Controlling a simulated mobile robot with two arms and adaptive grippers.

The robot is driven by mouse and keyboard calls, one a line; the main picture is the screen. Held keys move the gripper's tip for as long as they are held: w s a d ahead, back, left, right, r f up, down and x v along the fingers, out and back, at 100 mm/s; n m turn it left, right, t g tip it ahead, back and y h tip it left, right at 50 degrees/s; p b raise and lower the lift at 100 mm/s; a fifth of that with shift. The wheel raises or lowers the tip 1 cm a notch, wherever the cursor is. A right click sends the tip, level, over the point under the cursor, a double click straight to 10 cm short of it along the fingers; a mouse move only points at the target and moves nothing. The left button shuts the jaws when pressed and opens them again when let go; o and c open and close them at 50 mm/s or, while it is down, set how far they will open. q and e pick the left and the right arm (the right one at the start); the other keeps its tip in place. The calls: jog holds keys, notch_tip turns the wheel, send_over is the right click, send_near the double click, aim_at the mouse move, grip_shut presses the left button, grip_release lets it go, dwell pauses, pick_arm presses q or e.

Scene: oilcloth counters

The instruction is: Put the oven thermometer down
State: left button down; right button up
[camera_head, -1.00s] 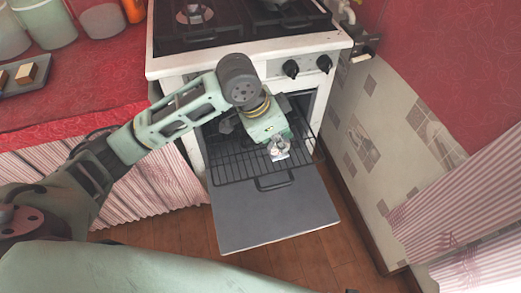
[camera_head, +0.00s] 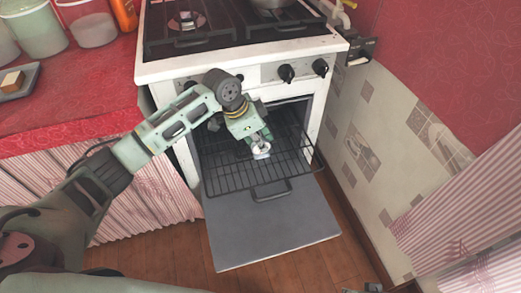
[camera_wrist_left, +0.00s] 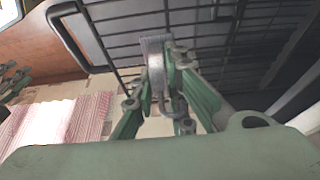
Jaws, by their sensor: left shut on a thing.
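My left gripper (camera_head: 258,142) is shut on the oven thermometer (camera_head: 261,152), a small pale metal piece. It holds the thermometer over the dark wire oven rack (camera_head: 236,183), near the oven mouth. In the left wrist view the thermometer (camera_wrist_left: 156,68) is a grey, edge-on piece between the green fingers, with the rack's bars (camera_wrist_left: 205,22) behind it. I cannot tell whether it touches the rack. Its face is hidden. Of my right gripper, at most an unclear dark bit shows at the bottom edge of the head view.
The oven door (camera_head: 270,225) hangs open below the pulled-out rack. The white stove (camera_head: 262,60) stands above, with knobs on its front. A red counter (camera_head: 75,105) is at the left, a tiled wall (camera_head: 385,150) at the right. The rack's right part is clear.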

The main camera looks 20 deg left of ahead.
aim_at(260, 153)
pick_arm(q)
jog(key=shift+f, duration=1.5)
pick_arm(e)
notch_tip(260, 153, up, 3)
jog(key=shift+f, duration=0.1)
pick_arm(q)
jog(key=shift+f, duration=0.1)
pick_arm(e)
jog(key=shift+f, duration=0.1)
pick_arm(q)
jog(key=c, duration=1.7)
grip_release()
jog(key=shift+c, duration=0.2)
jog(key=p+v, duration=0.2)
jog(key=v, duration=1)
pick_arm(e)
notch_tip(260, 153, down, 9)
jog(key=s, duration=0.1)
jog(key=shift+s, duration=0.2)
pick_arm(q)
jog(key=shift+d, duration=0.1)
